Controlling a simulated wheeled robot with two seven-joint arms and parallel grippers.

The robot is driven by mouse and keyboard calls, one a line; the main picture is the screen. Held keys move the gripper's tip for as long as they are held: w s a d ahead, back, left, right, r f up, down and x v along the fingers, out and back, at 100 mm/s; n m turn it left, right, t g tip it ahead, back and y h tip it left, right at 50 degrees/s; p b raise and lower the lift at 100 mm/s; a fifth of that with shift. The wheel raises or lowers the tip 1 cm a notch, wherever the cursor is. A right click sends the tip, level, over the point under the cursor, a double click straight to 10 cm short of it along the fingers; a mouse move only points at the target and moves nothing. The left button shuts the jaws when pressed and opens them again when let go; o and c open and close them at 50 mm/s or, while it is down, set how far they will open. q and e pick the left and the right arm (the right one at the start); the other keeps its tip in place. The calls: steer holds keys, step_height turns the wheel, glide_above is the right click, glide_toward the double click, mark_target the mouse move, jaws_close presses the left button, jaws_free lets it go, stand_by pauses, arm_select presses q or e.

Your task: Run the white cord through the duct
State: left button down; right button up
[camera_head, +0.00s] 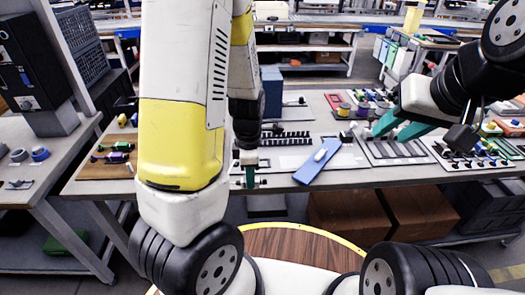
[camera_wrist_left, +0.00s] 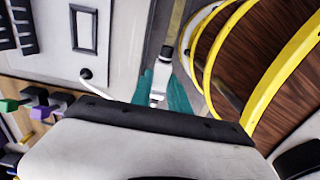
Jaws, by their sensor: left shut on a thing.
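My left gripper (camera_head: 250,178) hangs at the front edge of the workbench, mostly below my own arm in the head view. In the left wrist view its teal fingers (camera_wrist_left: 161,92) are shut on a white piece (camera_wrist_left: 158,86), which looks like part of the white cord. A black comb-like strip (camera_head: 285,139), probably the duct, lies on the bench behind the left gripper. My right gripper (camera_head: 398,129) is open above the right part of the bench, with its teal fingers apart and nothing visible between them.
A blue flat block (camera_head: 315,166) lies at the bench's front edge, right of the left gripper. A brown board (camera_head: 105,168) with coloured parts lies at the left. Several small parts and a dark frame (camera_head: 395,151) are near the right gripper. A round wooden surface (camera_head: 295,245) is in front.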

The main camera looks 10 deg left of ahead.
arm_select(q)
steer(key=shift+s+r, duration=0.25)
steer(key=shift+r, duration=0.1)
steer(key=shift+s+r, duration=0.1)
steer(key=shift+r, duration=1.8)
